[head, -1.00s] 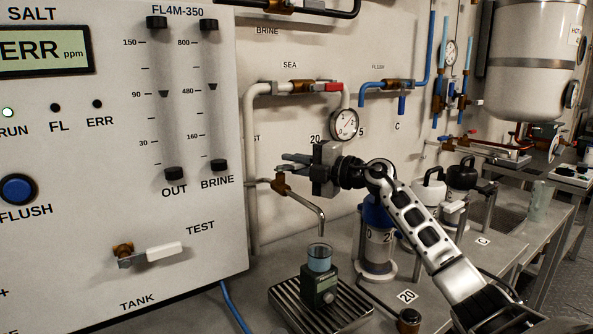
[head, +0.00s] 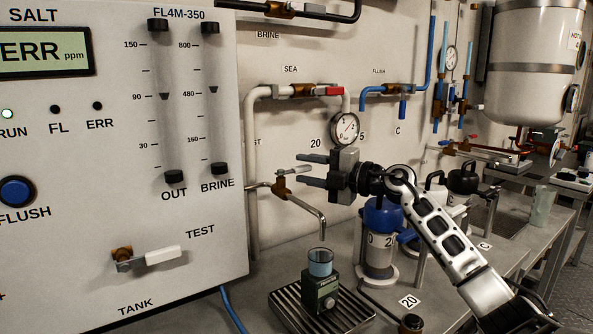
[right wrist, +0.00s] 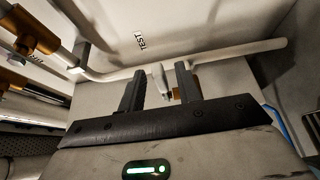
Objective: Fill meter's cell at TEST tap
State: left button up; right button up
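The TEST tap (head: 280,186) is a brass valve on the wall pipe, with a short grey lever (head: 293,170) pointing right and a bent steel spout (head: 312,211). No stream shows at the spout. The meter (head: 320,291) is a dark green box on a slotted tray. Its clear, bluish cell (head: 320,262) sits on top, below the spout mouth; I cannot tell its fill level. My right gripper (head: 312,174) is open and empty, just right of the lever. In the right wrist view the lever (right wrist: 159,79) shows between the spread fingers (right wrist: 158,80). My left gripper is not in view.
The control panel (head: 110,220) stands at the left, its display reading ERR. The drip tray (head: 283,300) lies on the bench under the meter. A blue-topped canister (head: 380,240) stands right of the meter, below my right arm. A gauge (head: 345,130) is above the gripper.

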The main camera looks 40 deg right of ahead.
jog(key=shift+b+v, duration=0.3)
jog(key=shift+v, duration=1.6)
jog(key=shift+a, duration=0.1)
